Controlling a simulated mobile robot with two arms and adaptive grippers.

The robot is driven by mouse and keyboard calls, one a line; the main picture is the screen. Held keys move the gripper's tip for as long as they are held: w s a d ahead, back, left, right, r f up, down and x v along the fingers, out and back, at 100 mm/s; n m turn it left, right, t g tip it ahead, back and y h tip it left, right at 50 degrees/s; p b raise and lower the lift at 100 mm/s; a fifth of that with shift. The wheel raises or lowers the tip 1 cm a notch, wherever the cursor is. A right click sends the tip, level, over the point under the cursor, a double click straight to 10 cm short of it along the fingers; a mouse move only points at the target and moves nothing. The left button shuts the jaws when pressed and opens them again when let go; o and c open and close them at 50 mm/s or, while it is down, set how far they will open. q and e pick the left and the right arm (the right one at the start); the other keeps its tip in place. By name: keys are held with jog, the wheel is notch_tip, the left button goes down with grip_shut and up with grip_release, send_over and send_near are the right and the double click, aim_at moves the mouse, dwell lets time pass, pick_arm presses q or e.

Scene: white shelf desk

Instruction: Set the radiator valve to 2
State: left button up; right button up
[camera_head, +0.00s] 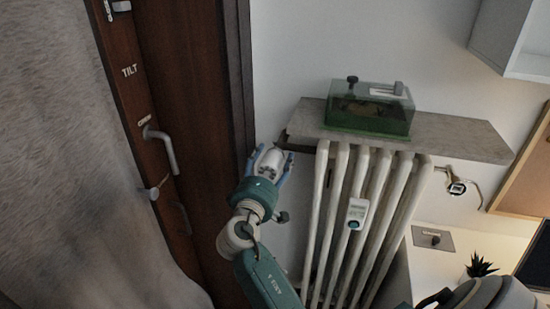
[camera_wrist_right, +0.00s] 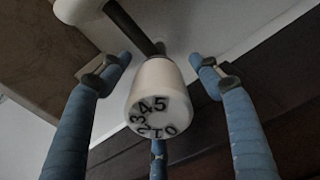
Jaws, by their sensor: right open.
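The radiator valve is a white knob (camera_wrist_right: 160,95) with black digits 0 to 5 around its end face. In the right wrist view the 5 and 4 are towards the top, the 3 at the left, and the 2, 1 and 0 along the bottom. No pointer mark can be made out. My right gripper (camera_head: 270,158) is open, with its blue fingers around the knob; gaps show between the side fingers and the knob. In the head view the knob (camera_head: 266,163) is partly hidden by the gripper, left of the white radiator (camera_head: 342,205). My left gripper is not in view.
A stone shelf (camera_head: 450,135) over the radiator carries a green transparent box (camera_head: 368,110). A small white meter (camera_head: 356,213) sits on the radiator's front. A brown door (camera_head: 185,60) with a handle is at the left, beside a grey curtain (camera_head: 60,170).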

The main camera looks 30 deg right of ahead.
aim_at(267, 174)
jog(key=v, duration=0.5)
jog(key=shift+s, duration=0.1)
dwell(0.4)
